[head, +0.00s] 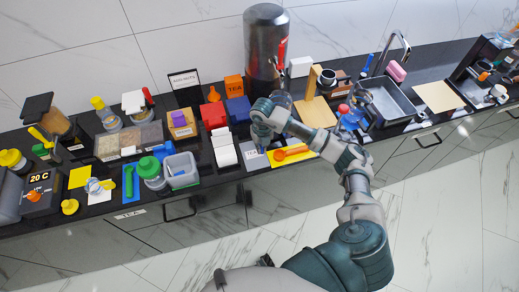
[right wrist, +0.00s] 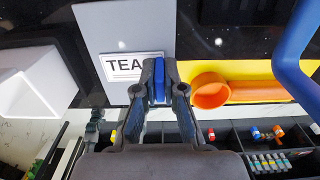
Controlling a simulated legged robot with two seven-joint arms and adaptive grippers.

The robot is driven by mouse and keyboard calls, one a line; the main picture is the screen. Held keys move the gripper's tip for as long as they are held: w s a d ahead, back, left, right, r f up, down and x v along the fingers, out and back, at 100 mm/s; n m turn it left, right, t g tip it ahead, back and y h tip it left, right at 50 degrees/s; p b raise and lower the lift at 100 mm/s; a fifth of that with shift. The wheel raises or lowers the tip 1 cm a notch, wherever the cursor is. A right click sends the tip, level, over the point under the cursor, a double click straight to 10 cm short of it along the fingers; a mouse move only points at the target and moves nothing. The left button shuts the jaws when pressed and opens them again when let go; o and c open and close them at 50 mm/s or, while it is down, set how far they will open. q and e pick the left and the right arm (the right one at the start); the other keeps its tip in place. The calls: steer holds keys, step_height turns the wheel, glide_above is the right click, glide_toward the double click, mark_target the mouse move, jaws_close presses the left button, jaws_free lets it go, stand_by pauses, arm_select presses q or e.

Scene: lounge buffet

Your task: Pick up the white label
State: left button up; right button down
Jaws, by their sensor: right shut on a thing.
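The white label (right wrist: 131,66) reads TEA and lies on a grey plate (right wrist: 120,25) in the right wrist view. In the head view the white label (head: 251,154) shows small, just below my right gripper (head: 262,137). In the right wrist view my right gripper (right wrist: 159,72) is shut on a narrow blue piece (right wrist: 158,82) between its fingers. The fingertips are at the label's right edge; I cannot tell whether they touch it. My left gripper is not in view.
An orange ring-ended tool (head: 291,153) lies on a yellow mat (head: 308,155) to the right. A white block (head: 224,146) stands left of the grey plate. A tall dark dispenser (head: 264,45) stands behind. The counter is crowded.

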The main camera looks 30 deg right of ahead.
steer(key=shift+r, duration=0.1)
step_height(320, 180, up, 4)
steer(key=shift+f, duration=0.25)
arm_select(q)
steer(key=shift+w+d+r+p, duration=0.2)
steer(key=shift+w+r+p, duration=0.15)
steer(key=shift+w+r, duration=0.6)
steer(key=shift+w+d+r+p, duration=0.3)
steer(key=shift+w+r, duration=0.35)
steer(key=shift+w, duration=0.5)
arm_select(e)
steer(key=s+a+r, duration=0.2)
steer(key=s+a, duration=0.1)
steer(key=s, duration=0.4)
steer(key=s+a+r, duration=0.3)
steer(key=s+a, duration=0.1)
steer(key=s, duration=0.3)
steer(key=shift+a+r, duration=0.2)
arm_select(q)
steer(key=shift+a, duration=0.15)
